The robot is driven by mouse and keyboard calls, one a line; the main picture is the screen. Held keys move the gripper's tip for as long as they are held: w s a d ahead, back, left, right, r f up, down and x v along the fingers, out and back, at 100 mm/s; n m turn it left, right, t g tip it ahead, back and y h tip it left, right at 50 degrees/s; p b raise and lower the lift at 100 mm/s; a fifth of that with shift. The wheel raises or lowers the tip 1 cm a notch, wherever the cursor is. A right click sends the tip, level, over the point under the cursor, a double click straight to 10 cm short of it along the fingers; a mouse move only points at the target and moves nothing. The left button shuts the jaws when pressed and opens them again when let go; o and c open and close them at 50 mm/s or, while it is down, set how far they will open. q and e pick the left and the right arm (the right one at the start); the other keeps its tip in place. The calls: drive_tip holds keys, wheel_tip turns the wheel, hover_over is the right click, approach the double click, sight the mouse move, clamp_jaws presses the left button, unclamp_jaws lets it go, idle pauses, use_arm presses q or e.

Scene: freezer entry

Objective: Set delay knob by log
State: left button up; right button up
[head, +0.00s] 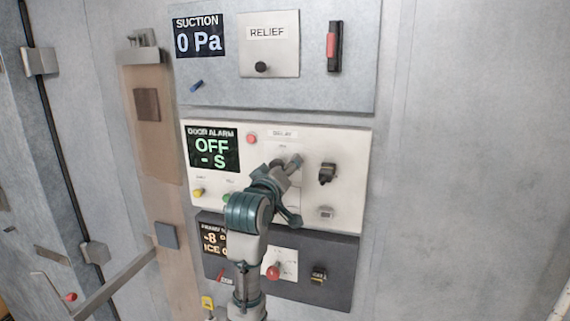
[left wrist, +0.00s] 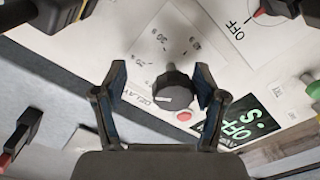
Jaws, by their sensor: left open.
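The delay knob (left wrist: 173,91) is a dark round knob on a white plate marked DELAY, with a numbered scale around it, in the left wrist view. A pale pointer line shows on its face. My left gripper (left wrist: 161,84) is open, one finger on each side of the knob with gaps visible. In the head view the left gripper (head: 287,163) is at the white door alarm panel (head: 347,143) and hides the knob. The door alarm display (head: 212,148) reads OFF and "- S". No log is visible. My right gripper is not in view.
A red button (head: 252,139) sits beside the DELAY label. A black rotary switch (head: 327,173) is right of the gripper. Above is a panel with a suction display (head: 199,36) reading 0 Pa and a RELIEF knob (head: 262,67). A dark panel (head: 338,252) lies below.

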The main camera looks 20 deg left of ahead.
use_arm(q)
drive_tip(key=shift+w+a, duration=0.1)
drive_tip(key=shift+a, duration=0.3)
drive_tip(key=shift+a+f, duration=0.15)
drive_tip(key=shift+a, duration=0.7)
drive_tip(key=shift+c, duration=0.6)
drive_tip(key=shift+a, duration=0.2)
drive_tip(key=c, duration=0.4)
drive_tip(key=shift+d, duration=0.1)
drive_tip(key=c, duration=0.4)
drive_tip(key=shift+d, duration=0.3)
drive_tip(key=shift+c, duration=1.1)
drive_tip(key=shift+d, duration=0.25)
drive_tip(key=shift+d+f, duration=0.1)
drive_tip(key=shift+a+f, duration=0.1)
drive_tip(key=shift+a, duration=0.15)
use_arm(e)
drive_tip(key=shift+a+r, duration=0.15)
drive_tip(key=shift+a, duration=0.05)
